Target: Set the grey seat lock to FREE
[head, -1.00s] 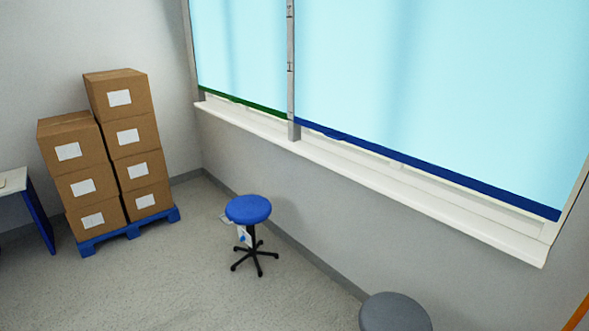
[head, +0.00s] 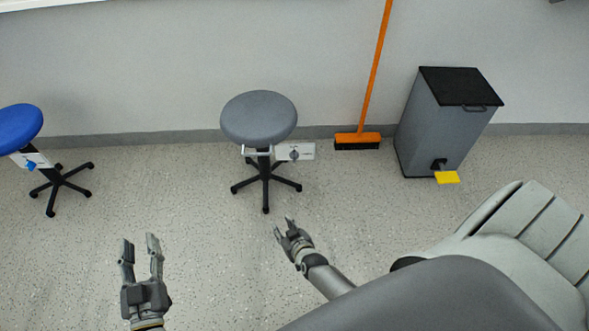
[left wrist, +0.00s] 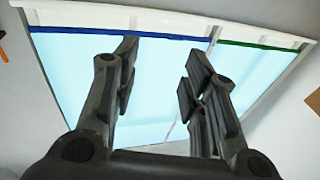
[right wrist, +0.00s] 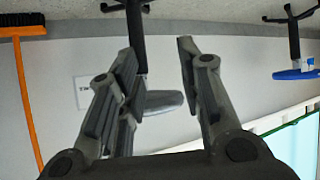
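The grey stool (head: 259,118) stands by the wall in the head view. A pale plate (head: 308,151) sticks out to the right under its seat, with a small grey knob (head: 294,154) on it. The knob's setting is too small to read. My left gripper (head: 140,250) is open and empty, in front and to the left of the stool. My right gripper (head: 284,230) is open and empty, in front of the stool and apart from it. The right wrist view shows the grey seat (right wrist: 166,101) upside down, partly hidden by a finger, with the plate (right wrist: 82,92) beside it.
A blue stool (head: 20,127) with a blue knob (head: 31,164) stands at the left. An orange broom (head: 372,75) and a grey pedal bin (head: 441,125) stand right of the grey stool. A pale grey seat-like shape (head: 530,240) fills the lower right. The floor before the stool is clear.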

